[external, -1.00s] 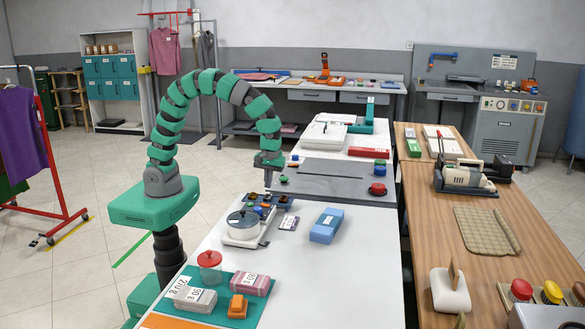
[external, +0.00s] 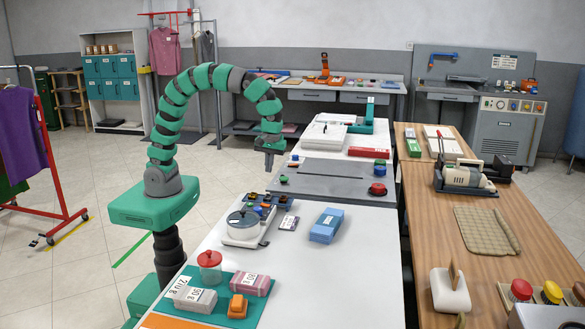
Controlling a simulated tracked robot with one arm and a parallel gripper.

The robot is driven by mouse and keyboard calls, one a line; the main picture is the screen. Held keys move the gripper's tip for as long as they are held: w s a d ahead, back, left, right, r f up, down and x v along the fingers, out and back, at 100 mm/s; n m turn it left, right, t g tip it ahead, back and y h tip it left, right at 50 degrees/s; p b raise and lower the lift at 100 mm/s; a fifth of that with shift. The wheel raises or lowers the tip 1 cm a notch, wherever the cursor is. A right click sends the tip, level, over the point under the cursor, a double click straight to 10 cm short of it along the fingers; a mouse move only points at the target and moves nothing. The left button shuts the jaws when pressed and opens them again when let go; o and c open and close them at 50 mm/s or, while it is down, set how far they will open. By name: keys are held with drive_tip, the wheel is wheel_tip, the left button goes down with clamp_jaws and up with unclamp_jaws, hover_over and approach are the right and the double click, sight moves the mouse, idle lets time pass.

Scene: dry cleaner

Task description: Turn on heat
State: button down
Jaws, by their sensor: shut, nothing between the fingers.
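My gripper (external: 268,167) hangs fingers down at the left edge of the grey panel (external: 335,178) on the white table. It is shut and empty, and seems to be raised above the panel. A small green button (external: 283,180) sits on the panel's left side, just below and right of the fingertips, with a gap between them. No label shows which control is for heat, and I cannot tell whether either button is pressed.
A white device (external: 323,135) lies behind the panel. The wooden table (external: 480,230) is at the right.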

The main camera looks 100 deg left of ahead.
sight(262, 204)
drive_tip(key=shift+s+b, duration=0.6)
drive_tip(key=shift+b, duration=0.1)
drive_tip(key=shift+f, duration=0.15)
drive_tip(key=f, duration=0.4)
drive_tip(key=s+f+b, duration=0.1)
drive_tip(key=f, duration=0.8)
drive_tip(key=shift+s+f+b, duration=0.25)
drive_tip(key=shift+s+b, duration=0.1)
drive_tip(key=shift+f, duration=0.1)
drive_tip(key=shift+s+f, duration=0.1)
drive_tip(key=shift+w+r+p, duration=0.25)
drive_tip(key=shift+w+p, duration=0.2)
drive_tip(key=shift+w, duration=0.45)
